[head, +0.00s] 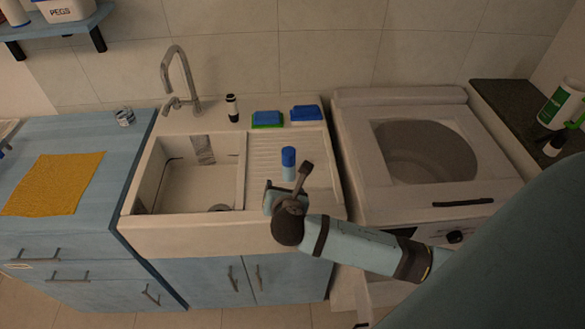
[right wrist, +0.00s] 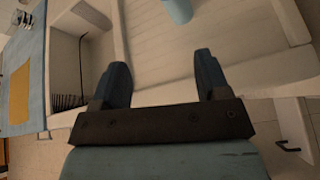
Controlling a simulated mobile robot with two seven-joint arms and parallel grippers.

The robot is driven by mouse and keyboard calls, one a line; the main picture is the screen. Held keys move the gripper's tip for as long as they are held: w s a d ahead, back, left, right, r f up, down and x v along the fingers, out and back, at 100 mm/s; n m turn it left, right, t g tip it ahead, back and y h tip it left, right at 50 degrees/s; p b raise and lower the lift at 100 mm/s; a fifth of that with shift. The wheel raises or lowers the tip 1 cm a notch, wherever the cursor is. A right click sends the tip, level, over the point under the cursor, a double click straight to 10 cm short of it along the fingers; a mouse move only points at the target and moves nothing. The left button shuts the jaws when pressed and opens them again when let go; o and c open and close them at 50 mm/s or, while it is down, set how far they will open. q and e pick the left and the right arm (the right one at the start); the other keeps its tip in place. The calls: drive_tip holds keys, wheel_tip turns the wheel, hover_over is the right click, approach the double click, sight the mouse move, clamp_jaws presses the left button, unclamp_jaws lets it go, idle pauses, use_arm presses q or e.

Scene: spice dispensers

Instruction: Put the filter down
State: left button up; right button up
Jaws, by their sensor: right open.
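A pale blue cylinder with a dark blue top (head: 289,163), which I take to be the filter, stands upright on the ribbed drainboard (head: 313,152) right of the sink basin. In the right wrist view its pale lower part (right wrist: 178,10) shows at the top edge, beyond the fingertips. My right gripper (head: 287,182) is at the front of the drainboard, on the near side of the cylinder. In the right wrist view the gripper (right wrist: 162,65) is open, with nothing between its fingers. My left gripper is not in view.
The sink basin (head: 176,190) and tap (head: 181,80) are to the left. A dark bottle (head: 232,108) and two sponges (head: 267,119) (head: 306,113) stand behind the drainboard. A yellow cloth (head: 55,183) lies on the left counter.

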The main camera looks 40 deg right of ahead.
drive_tip(key=s+a+f+m+y, duration=0.4)
drive_tip(key=s+f+m, duration=0.2)
drive_tip(key=m, duration=0.5)
drive_tip(key=s+a+f+m+y, duration=0.4)
drive_tip(key=s+f+m+y, duration=0.1)
drive_tip(key=s+m, duration=0.5)
drive_tip(key=f+m, duration=0.1)
drive_tip(key=m, duration=0.1)
drive_tip(key=shift+s+a+f+m, duration=0.2)
drive_tip(key=shift+s+f+m, duration=0.1)
drive_tip(key=shift+s, duration=0.1)
drive_tip(key=r+p, duration=0.2)
drive_tip(key=p, duration=0.1)
drive_tip(key=shift+d+r, duration=0.2)
drive_tip(key=shift+r, duration=0.15)
